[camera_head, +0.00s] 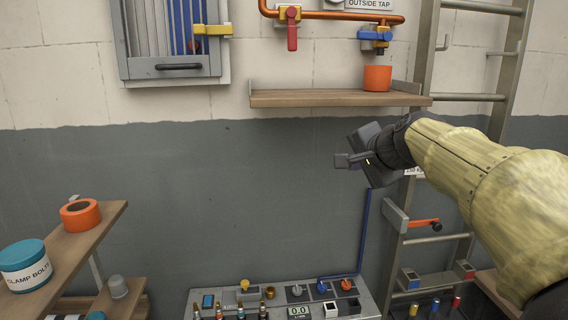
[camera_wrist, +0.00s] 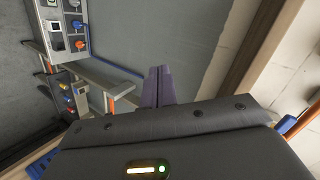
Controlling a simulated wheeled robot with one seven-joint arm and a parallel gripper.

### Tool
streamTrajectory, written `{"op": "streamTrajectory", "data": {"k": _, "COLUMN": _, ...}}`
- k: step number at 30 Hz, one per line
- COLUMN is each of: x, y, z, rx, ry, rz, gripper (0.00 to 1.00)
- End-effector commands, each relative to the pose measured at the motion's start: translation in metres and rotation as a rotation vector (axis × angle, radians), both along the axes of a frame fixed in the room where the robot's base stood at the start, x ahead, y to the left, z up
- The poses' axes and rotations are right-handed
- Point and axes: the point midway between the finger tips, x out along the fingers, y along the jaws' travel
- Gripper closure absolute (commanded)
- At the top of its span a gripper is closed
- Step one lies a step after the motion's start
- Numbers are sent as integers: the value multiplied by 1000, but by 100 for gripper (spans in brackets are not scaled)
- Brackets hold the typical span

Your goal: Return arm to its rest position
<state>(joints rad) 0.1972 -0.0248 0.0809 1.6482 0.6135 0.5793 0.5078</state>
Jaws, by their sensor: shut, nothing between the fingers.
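My arm reaches in from the right in the head view. My gripper (camera_head: 342,161) is in the air in front of the grey part of the wall, a little below the wooden wall shelf. In the wrist view my gripper (camera_wrist: 158,70) shows its two fingers side by side, closed together, with nothing between them. The fingers appear to touch nothing.
The wooden wall shelf (camera_head: 320,98) holds an orange cup (camera_head: 377,78), below pipe valves. A metal ladder (camera_head: 460,95) stands behind my arm. A control panel (camera_head: 285,298) is low at centre. A left shelf (camera_head: 75,245) holds an orange tape roll (camera_head: 80,214) and a clamp bolts tub (camera_head: 25,268).

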Motion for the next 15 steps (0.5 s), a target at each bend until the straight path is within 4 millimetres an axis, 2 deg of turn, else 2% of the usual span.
{"op": "streamTrajectory", "data": {"k": 1, "x": -5, "y": -1, "z": -34, "rx": -60, "ry": 56, "rz": 19, "gripper": 100}}
{"op": "streamTrajectory", "data": {"k": 3, "x": -15, "y": -3, "z": -76, "rx": -151, "ry": 122, "rz": 56, "gripper": 100}}
{"op": "streamTrajectory", "data": {"k": 8, "x": -50, "y": -4, "z": -168, "rx": -352, "ry": 271, "rz": 177, "gripper": 100}}
{"op": "streamTrajectory", "data": {"k": 11, "x": -80, "y": -4, "z": -220, "rx": -473, "ry": 358, "rz": 281, "gripper": 100}}
{"op": "streamTrajectory", "data": {"k": 15, "x": -132, "y": -3, "z": -285, "rx": -629, "ry": 471, "rz": 458, "gripper": 100}}
